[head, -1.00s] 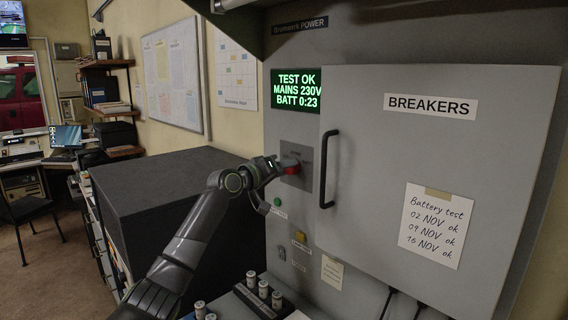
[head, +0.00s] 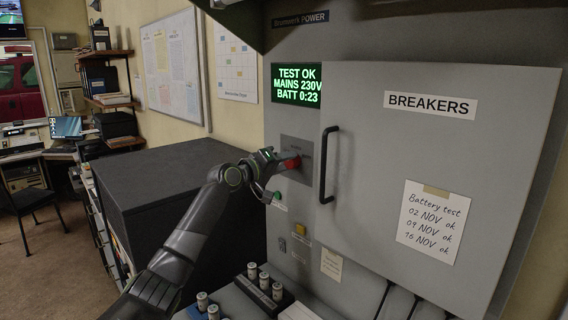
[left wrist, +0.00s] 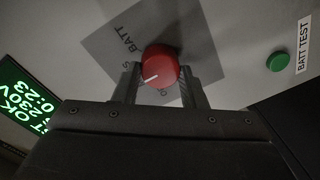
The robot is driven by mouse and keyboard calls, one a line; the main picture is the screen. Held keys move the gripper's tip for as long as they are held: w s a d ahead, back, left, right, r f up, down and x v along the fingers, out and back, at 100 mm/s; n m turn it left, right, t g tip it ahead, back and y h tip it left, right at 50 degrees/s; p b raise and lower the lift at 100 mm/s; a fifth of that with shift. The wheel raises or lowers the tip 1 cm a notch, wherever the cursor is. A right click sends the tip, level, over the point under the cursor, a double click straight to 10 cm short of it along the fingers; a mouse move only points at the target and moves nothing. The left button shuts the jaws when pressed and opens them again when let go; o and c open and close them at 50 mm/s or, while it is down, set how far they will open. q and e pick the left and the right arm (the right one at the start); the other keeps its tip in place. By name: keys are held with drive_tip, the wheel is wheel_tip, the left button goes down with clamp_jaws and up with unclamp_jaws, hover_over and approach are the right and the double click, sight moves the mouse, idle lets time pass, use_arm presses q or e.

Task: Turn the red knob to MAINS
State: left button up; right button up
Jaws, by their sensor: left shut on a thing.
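The red knob (head: 291,162) sits on a grey plate on the console front, left of the breaker door. My left gripper (head: 279,160) reaches it from the left and is shut on it. In the left wrist view the red knob (left wrist: 160,64) is between the two fingers of my left gripper (left wrist: 158,84). Its white pointer line slants to the lower left. The word BATT (left wrist: 130,40) shows on the plate. The other labels are partly hidden by the knob and fingers, so I cannot tell which one the line meets. My right gripper is not in view.
The breaker door's black handle (head: 328,165) stands out just right of the knob. A green display (head: 297,84) above reads TEST OK, MAINS 230V, BATT 0:23. A green button (left wrist: 277,62) labelled BATT TEST is near the knob. A dark cabinet (head: 165,175) stands left.

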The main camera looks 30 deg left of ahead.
use_arm(q)
drive_tip(key=o, duration=1)
drive_tip(key=shift+s+a+f+b, duration=0.1)
drive_tip(key=shift+s+a+b, duration=0.2)
drive_tip(key=shift+s, duration=0.2)
drive_tip(key=b+v, duration=0.7)
drive_tip(key=v, duration=0.9)
drive_tip(key=shift+s, duration=0.15)
drive_tip(key=shift+d, duration=0.1)
